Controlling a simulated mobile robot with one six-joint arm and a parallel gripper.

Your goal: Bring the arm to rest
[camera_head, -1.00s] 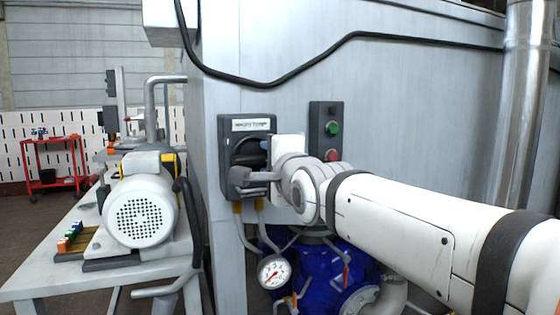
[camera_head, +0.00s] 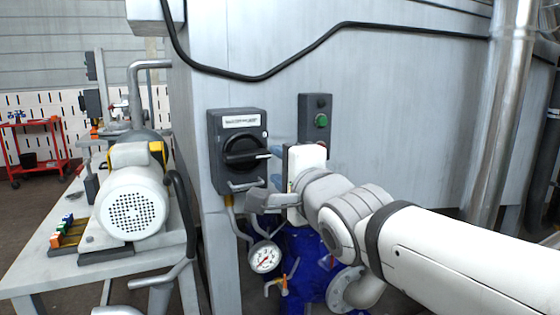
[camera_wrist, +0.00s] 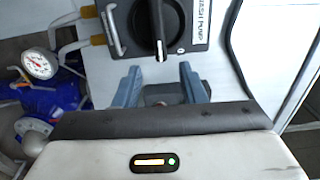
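My gripper (camera_head: 262,198) is in front of the lower right of a dark grey rotary switch box (camera_head: 222,120) on the grey cabinet. Its two blue-grey fingers show in the wrist view (camera_wrist: 160,90). They are apart, with nothing held between them. The switch's black handle (camera_head: 240,155) lies level in the head view, its white-marked end to the right. In the wrist view the handle (camera_wrist: 157,20) sits beyond the fingertips, with a visible space between. The label there reads "WASH PUMP". My white arm reaches in from the lower right.
A push-button box (camera_head: 316,104) with a green button is right of the switch; my wrist hides its lower part. A pressure gauge (camera_head: 265,257) and blue pump (camera_head: 310,262) sit below. A motor (camera_head: 133,205) stands on a bench at left. A black cable (camera_head: 250,78) hangs above.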

